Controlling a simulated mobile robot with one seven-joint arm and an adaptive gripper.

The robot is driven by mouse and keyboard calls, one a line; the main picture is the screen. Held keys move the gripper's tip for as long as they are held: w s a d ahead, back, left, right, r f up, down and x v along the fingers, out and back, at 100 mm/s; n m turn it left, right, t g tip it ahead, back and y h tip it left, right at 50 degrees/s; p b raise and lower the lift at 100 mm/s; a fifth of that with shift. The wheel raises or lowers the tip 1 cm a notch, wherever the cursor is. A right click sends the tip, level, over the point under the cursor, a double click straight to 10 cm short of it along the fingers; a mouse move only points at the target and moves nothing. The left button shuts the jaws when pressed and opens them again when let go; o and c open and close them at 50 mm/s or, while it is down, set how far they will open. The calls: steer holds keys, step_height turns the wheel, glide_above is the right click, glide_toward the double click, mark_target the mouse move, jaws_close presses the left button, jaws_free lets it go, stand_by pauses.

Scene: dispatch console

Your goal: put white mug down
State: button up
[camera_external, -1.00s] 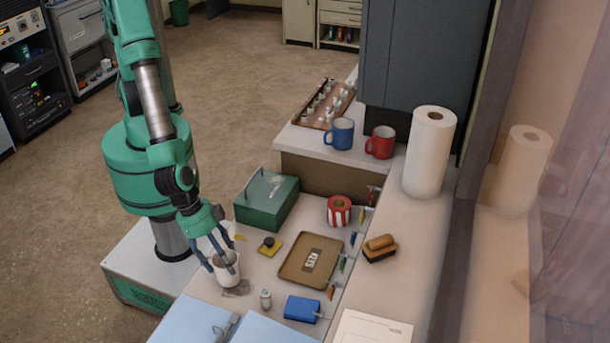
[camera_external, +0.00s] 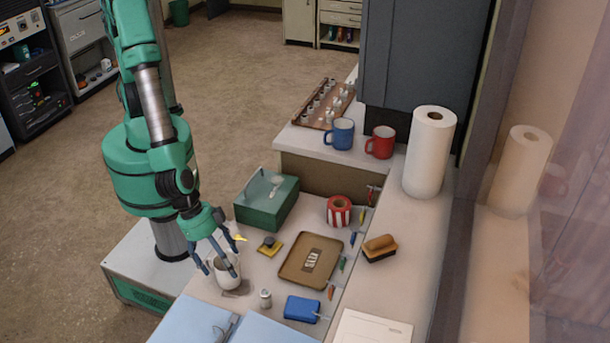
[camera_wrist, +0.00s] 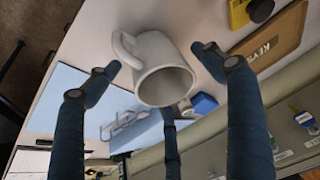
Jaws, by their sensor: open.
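Part of the mug is hidden behind the fingers in the external view.
A small pale cylinder (camera_external: 265,298), a blue box (camera_external: 301,309) and a brown keys tray (camera_external: 290,273) lie to the mug's right. A yellow block (camera_external: 270,247) and a green box (camera_external: 267,204) are behind. An open blue binder (camera_external: 188,325) lies in front.

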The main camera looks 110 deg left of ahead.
steer(key=shift+r, duration=0.1)
steer(key=p+v, duration=0.2)
steer(key=v, duration=1)
steer(key=shift+p, duration=0.35)
steer(key=w+a+r+n, duration=0.1)
steer(key=a+r, duration=1.9)
steer(key=s+a+r+t, duration=0.1)
steer(key=s+a+r, duration=1.1)
steer(key=s+a, duration=0.3)
steer(key=shift+s+a+m, duration=0.15)
steer(key=shift+s+m, duration=0.15)
steer(key=shift+s, duration=0.25)
